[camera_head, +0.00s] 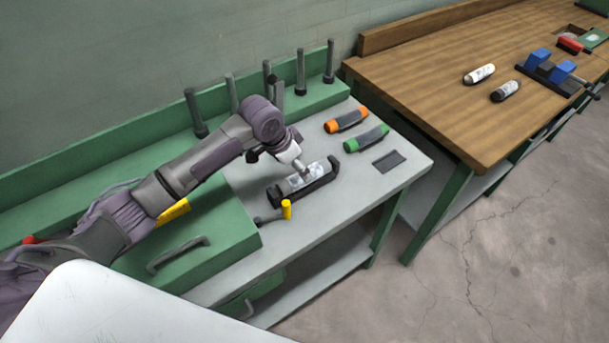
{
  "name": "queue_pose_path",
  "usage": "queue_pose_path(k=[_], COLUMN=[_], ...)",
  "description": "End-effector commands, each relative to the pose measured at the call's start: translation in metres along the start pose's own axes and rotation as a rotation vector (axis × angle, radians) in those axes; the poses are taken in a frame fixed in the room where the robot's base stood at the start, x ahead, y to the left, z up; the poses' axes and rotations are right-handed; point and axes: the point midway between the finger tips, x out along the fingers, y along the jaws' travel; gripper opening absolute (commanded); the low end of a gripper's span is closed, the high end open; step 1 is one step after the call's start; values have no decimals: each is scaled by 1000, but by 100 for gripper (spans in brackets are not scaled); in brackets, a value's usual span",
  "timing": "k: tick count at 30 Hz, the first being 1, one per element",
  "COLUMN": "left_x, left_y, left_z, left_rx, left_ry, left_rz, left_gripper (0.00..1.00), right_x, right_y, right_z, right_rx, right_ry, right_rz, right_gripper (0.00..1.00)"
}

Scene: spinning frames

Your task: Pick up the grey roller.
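A grey roller with a pale, patterned middle (297,183) lies in a black cradle (326,181) on the light grey bench top. My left arm reaches in from the left, and my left gripper (302,171) is right over this roller, at or very near its surface. The gripper is small and seen from behind, so I cannot tell whether its fingers are apart or closed, or whether they touch the roller. My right gripper is out of view.
An orange roller (346,121) and a green roller (366,138) lie behind the cradle. A yellow-handled lever (286,209) stands in front. Upright dark pegs (301,72) line the green back ledge.

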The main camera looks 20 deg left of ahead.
Motion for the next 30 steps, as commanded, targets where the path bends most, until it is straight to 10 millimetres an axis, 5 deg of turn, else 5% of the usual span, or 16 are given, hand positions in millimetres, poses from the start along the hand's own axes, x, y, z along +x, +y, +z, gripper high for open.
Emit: queue_pose_path(k=[10, 19, 30], left_x=[45, 51, 50], left_y=[3, 3, 3], left_z=[3, 4, 4], left_rx=[0, 1, 1], left_ry=[-2, -1, -1], left_rz=[1, 0, 0], left_gripper=[75, 75, 13], right_x=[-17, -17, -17], right_y=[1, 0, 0], right_z=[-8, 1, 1], right_rx=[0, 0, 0], right_ry=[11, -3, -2], right_rz=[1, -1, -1], right_gripper=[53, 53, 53])
